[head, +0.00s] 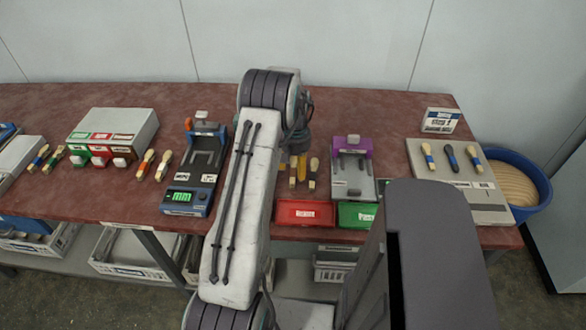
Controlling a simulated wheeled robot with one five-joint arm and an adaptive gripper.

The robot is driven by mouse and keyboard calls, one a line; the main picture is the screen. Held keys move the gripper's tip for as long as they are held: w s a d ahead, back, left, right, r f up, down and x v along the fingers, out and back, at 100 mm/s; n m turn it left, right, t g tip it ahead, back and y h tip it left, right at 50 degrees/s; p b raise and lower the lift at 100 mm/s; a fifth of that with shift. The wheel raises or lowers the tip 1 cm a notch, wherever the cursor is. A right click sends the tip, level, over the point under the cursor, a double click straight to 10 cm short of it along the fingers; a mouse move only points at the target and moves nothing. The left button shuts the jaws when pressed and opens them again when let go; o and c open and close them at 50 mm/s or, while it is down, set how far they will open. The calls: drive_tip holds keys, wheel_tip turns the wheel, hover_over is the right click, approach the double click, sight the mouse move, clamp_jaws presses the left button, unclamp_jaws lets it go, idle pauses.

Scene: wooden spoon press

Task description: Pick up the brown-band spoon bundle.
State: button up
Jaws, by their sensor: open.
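Two small spoon bundles lie on the red-brown table just below my gripper in the head view. The right one (313,173) is pale wood with a darker band low down and looks like the brown-band bundle, though the band is small. The left one (292,178) is close beside it, with yellow just above it. My gripper (299,150) hangs above and beyond these bundles, partly hidden behind my arm. It is open, and no bundle shows held in it. The gap between fingers and bundles is hard to judge.
A purple-topped press (352,165) stands close to the right, and a blue press (203,150) to the left. Red (305,213) and green (357,214) trays sit at the front edge. More bundles lie left and on a grey board (425,175) at right, beside a blue basket (540,188).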

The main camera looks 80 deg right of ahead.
sight(295, 170)
drive_tip(key=shift+d+f, duration=0.1)
drive_tip(key=shift+f, duration=1.65)
clamp_jaws()
